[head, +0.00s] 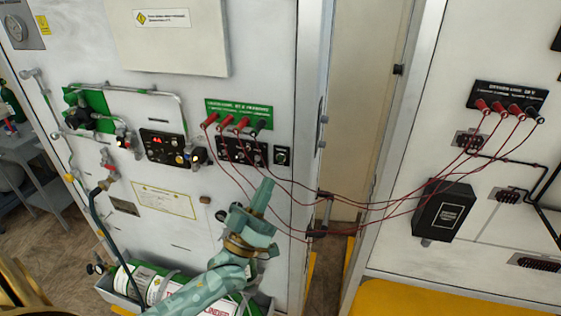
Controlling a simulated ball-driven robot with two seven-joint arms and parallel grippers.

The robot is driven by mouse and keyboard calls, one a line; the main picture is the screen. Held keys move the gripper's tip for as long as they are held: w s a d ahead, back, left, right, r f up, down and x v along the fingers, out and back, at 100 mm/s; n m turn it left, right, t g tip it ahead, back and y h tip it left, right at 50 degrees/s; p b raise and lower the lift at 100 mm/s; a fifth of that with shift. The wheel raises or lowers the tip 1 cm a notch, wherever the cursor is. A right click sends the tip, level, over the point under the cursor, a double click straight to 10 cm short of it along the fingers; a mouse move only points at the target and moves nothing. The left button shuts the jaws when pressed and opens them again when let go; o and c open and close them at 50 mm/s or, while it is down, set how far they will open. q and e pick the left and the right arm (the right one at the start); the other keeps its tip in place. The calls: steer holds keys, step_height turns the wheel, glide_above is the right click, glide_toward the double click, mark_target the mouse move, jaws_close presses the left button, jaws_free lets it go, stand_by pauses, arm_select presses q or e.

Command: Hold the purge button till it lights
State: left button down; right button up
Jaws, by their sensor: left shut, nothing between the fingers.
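My left gripper (266,184) is pale green and shut, with nothing between its fingers. Its tips point up the white cabinet front, just below a small black plate (282,156) with a round button-like part. A gap seems to show between tips and plate; contact with the cabinet cannot be told. A black control panel (160,146) to the left has a red display and a yellow round button (180,159). The labels are too small to read, so I cannot tell which is the purge button. No light is clear on the small plate. My right gripper is out of view.
Red and black leads hang from a green-labelled jack panel (238,116) across to the right cabinet's jack panel (508,100), passing close to my left gripper. Valves and pipes (100,185) stick out at left. Green cylinders (145,285) lie in a tray below.

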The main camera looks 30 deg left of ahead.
mark_target(281, 158)
arm_select(q)
steer(key=shift+w+a+b, duration=0.25)
steer(key=shift+w+b, duration=0.1)
steer(key=shift+w, duration=0.65)
steer(key=shift+w+a+b, duration=0.25)
steer(key=shift+w+b, duration=0.05)
steer(key=shift+w, duration=0.7)
steer(key=shift+w+a+b, duration=0.25)
steer(key=shift+w+b, duration=0.1)
steer(key=shift+w, duration=0.65)
steer(key=shift+w+a+y, duration=0.1)
steer(key=shift+w+y, duration=0.2)
steer(key=shift+w, duration=0.1)
steer(key=shift+w+a, duration=0.1)
steer(key=shift+w, duration=0.2)
steer(key=shift+s, duration=0.15)
stand_by(1.2)
steer(key=shift+s+d, duration=0.2)
steer(key=shift+s, duration=0.4)
